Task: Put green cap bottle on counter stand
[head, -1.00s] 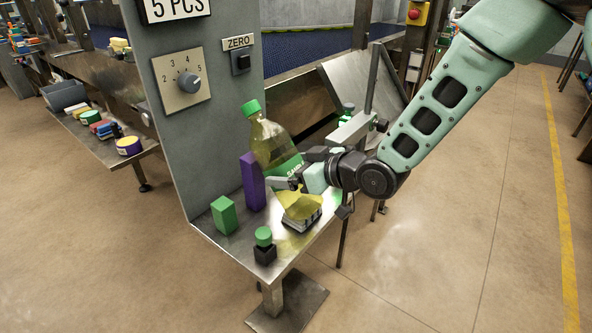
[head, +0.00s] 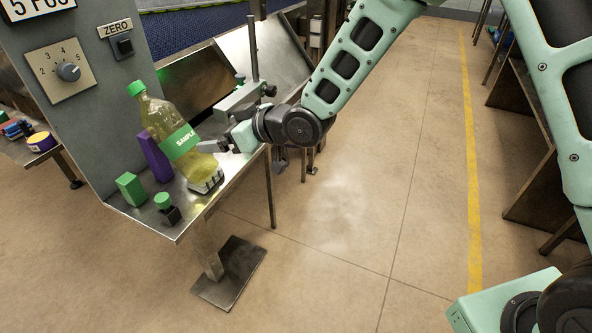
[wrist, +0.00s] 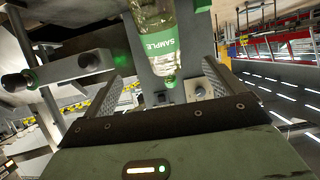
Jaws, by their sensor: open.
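The green cap bottle (head: 170,125), clear with yellow liquid and a green SAMPLE label, stands on the small metal shelf (head: 228,185) of the grey panel stand. It leans in the picture just as the purple block does. A pale ribbed piece (head: 206,182) shows at its foot; I cannot tell whether it is a separate base. My gripper (head: 207,147) is open at the right of the bottle's label. In the wrist view the bottle (wrist: 158,40) is between and beyond the spread fingers (wrist: 166,84). Contact is unclear.
A purple block (head: 155,157), a green block (head: 132,189) and a dark block with a green top (head: 168,208) stand close to the bottle. The grey panel (head: 90,110) rises behind. A metal clamp with a rod (head: 252,85) is near my gripper.

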